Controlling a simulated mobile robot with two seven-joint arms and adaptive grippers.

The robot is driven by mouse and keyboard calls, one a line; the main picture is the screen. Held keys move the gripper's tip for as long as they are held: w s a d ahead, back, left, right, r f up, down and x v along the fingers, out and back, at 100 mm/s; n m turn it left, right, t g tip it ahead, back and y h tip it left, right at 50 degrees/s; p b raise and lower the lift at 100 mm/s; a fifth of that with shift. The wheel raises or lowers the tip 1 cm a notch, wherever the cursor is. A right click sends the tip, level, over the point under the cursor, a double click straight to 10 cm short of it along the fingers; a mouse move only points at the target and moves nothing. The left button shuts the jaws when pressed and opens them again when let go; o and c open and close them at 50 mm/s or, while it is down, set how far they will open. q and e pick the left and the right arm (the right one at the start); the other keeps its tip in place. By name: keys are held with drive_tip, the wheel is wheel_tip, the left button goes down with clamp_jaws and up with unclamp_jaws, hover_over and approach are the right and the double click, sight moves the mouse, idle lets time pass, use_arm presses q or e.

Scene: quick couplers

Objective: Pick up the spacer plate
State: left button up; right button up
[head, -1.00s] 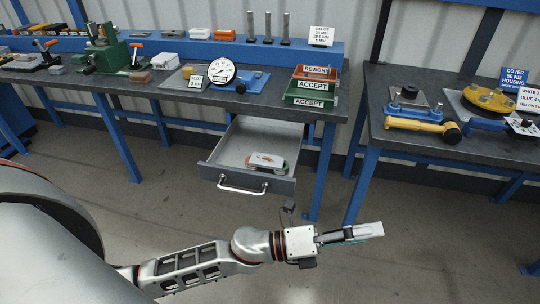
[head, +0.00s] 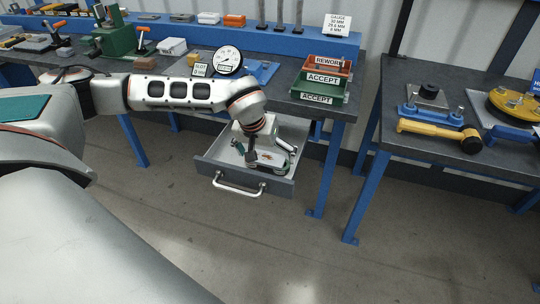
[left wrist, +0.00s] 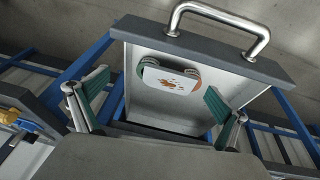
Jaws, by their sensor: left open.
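A small white plate with an orange-brown mark lies in the open grey drawer (head: 202,168). I take it to be the spacer plate (left wrist: 172,80). In the left wrist view it rests over rounded orange and green pieces near the drawer's handle end. My left gripper (head: 265,150) is over the drawer, pointing down into it, and partly hides the plate in the head view. In the left wrist view its two green-padded fingers (left wrist: 155,106) are wide apart with nothing between them. The plate appears beyond the fingertips. My right gripper is not in view.
The drawer's handle (head: 238,188) faces the front. Green and red ACCEPT and REWORK bins (head: 322,80) stand on the bench above it, beside a dial gauge (head: 228,60). A second bench on the right holds a yellow-handled tool (head: 430,130). The floor in front is clear.

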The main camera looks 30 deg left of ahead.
sight(267, 157)
use_arm(q)
drive_tip(key=shift+y, duration=0.5)
drive_tip(key=w+a+f, duration=0.1)
drive_tip(key=f, duration=0.1)
drive_tip(key=w+a+f+b, duration=0.1)
drive_tip(key=w+f, duration=0.1)
drive_tip(key=w+a+f, duration=0.1)
drive_tip(key=shift+w+a+f, duration=0.2)
drive_tip(key=shift+w+f, duration=0.2)
drive_tip(key=c, duration=1.8)
drive_tip(key=shift+r, duration=0.1)
